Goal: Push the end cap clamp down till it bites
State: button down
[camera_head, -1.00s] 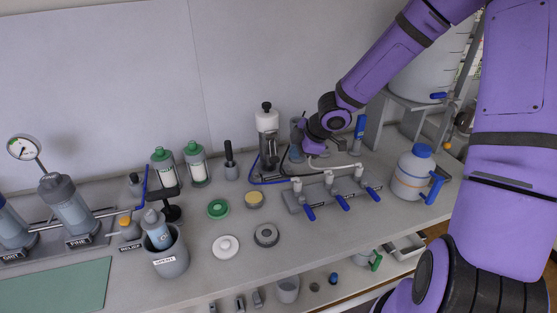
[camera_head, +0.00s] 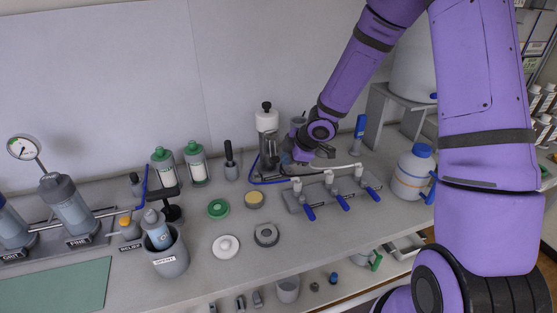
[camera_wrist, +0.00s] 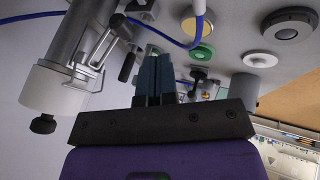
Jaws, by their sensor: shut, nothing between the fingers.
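The metal cylinder (camera_wrist: 85,35) with a white end cap (camera_wrist: 52,90) and black knob (camera_wrist: 43,124) fills the left of the wrist view. In the head view its white cap (camera_head: 267,121) stands at the back of the bench. In the head view my gripper (camera_head: 288,162) is right beside the cylinder, partly hidden by my wrist.
A blue tube (camera_head: 265,182) loops around the cylinder's foot. A valve manifold (camera_head: 333,195) with blue levers lies in front of my gripper. A blue-capped jug (camera_head: 413,172) stands to the right. Loose green, white and grey caps (camera_head: 266,234) lie on the open bench left of the manifold.

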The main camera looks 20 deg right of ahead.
aim_at(275, 162)
jog(key=w+a+f, duration=0.1)
jog(key=w+f, duration=0.3)
jog(key=w, duration=0.1)
jog(key=shift+w, duration=0.2)
jog(key=shift+a, duration=0.1)
jog(key=shift+a+f+t, duration=0.15)
jog(key=shift+f+t, duration=0.15)
dwell(0.4)
jog(key=shift+w, duration=0.15)
jog(key=shift+w+d+f, duration=0.2)
jog(key=shift+w+f, duration=0.25)
jog(key=shift+r, duration=0.1)
